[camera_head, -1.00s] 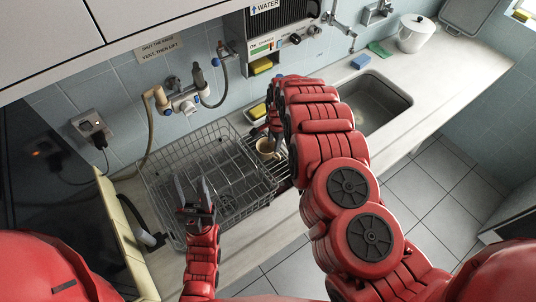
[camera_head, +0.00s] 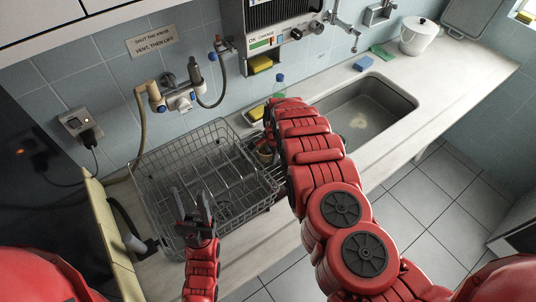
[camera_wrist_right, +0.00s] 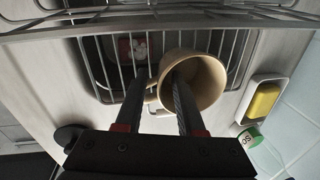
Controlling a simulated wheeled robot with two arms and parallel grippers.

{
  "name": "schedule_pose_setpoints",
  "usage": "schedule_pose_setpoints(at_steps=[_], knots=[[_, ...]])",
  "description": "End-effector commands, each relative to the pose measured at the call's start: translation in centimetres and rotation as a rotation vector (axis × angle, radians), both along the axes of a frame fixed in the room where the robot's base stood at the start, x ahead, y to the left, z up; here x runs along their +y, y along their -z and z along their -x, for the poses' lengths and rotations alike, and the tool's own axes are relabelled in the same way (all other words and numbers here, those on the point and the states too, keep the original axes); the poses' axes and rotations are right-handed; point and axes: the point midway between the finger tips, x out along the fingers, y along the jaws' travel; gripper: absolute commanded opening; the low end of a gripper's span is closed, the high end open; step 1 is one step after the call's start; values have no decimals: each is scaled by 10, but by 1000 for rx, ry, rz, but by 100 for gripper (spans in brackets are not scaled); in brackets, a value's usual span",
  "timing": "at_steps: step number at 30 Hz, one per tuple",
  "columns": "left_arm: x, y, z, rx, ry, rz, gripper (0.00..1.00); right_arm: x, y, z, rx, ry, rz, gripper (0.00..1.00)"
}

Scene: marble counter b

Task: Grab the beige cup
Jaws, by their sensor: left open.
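The beige cup (camera_wrist_right: 205,80) sits in the wire rack area in the right wrist view, its open mouth facing the camera. Its handle is at its left side. My right gripper (camera_wrist_right: 158,85) is open there: one finger reaches into the cup's mouth, and the other is outside, left of the cup wall and handle. In the head view the cup (camera_head: 265,155) is small and mostly hidden by my right arm and gripper. My left gripper (camera_head: 193,206) is open and empty over the front of the dish rack (camera_head: 160,195).
A sink (camera_head: 375,112) lies right of my right arm. A yellow sponge in a white dish (camera_wrist_right: 262,102) and a green-lidded item (camera_wrist_right: 249,137) are near the cup. Wall taps (camera_head: 180,92) stand behind the rack. A white lidded pot (camera_head: 418,38) is at the far right.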

Motion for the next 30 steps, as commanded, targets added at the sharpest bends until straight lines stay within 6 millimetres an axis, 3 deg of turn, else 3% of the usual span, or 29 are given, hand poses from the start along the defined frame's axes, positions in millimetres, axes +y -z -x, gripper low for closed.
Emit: schedule_pose_setpoints(at_steps=[1,6,30], knots=[[0,0,0,0,0,0,50,0,0,0,0,0,0,27],[0,0,0,0,0,0,50,0,0,0,0,0,0,0],[0,0,0,0,0,0,50,0,0,0,1,0,0,0]])
